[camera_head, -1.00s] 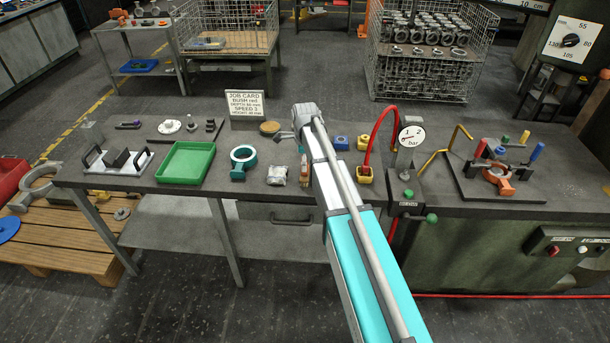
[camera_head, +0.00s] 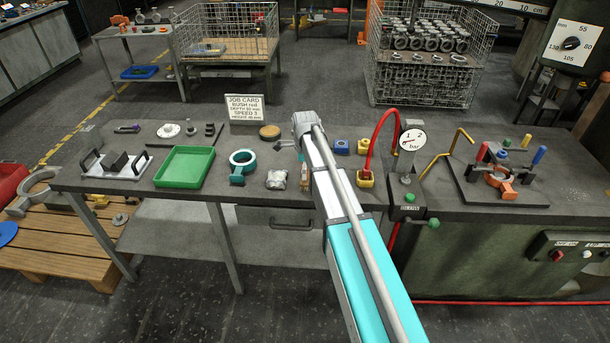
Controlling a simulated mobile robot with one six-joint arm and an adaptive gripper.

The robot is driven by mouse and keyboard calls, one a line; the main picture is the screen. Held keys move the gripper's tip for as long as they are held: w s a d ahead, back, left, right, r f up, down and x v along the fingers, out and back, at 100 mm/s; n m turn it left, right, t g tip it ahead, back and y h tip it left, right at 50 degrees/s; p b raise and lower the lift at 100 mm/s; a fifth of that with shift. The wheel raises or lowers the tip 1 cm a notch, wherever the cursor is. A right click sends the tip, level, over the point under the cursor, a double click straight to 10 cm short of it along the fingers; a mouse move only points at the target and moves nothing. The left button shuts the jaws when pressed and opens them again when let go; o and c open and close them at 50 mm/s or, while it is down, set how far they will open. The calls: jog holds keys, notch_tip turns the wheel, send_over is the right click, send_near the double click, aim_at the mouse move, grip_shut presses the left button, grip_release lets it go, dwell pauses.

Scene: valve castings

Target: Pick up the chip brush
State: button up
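A small, narrow item with a tan part (camera_head: 304,178) lies on the bench just left of my arm. It may be the chip brush, but it is small and my arm may cover part of it. My gripper (camera_head: 283,144) shows only as a small grey shape left of my wrist, above the back half of the bench. It appears beyond the tan item, apart from it. Its fingers are too small and too hidden by the wrist to tell whether they are open or shut.
The bench (camera_head: 140,200) holds a green tray (camera_head: 184,168), a teal ring casting (camera_head: 242,164), a crumpled silvery item (camera_head: 276,180) and a round brown disc (camera_head: 270,132). A job card (camera_head: 245,109) stands behind. Right of my arm are yellow and blue blocks, a red hose (camera_head: 377,140) and a gauge (camera_head: 413,140).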

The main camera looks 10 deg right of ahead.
jog(key=c, duration=0.8)
jog(key=shift+r, duration=0.15)
notch_tip(320, 180, up, 3)
jog(key=p, duration=0.3)
jog(key=s+r+p, duration=0.3)
jog(key=s, duration=0.1)
jog(key=s+r+p, duration=0.3)
jog(key=s, duration=0.2)
jog(key=s+r+p, duration=0.3)
jog(key=s+p, duration=0.1)
jog(key=s, duration=0.1)
jog(key=shift+d+r, duration=0.1)
jog(key=shift+r, duration=0.25)
jog(key=o, duration=0.7)
jog(key=c, duration=0.5)
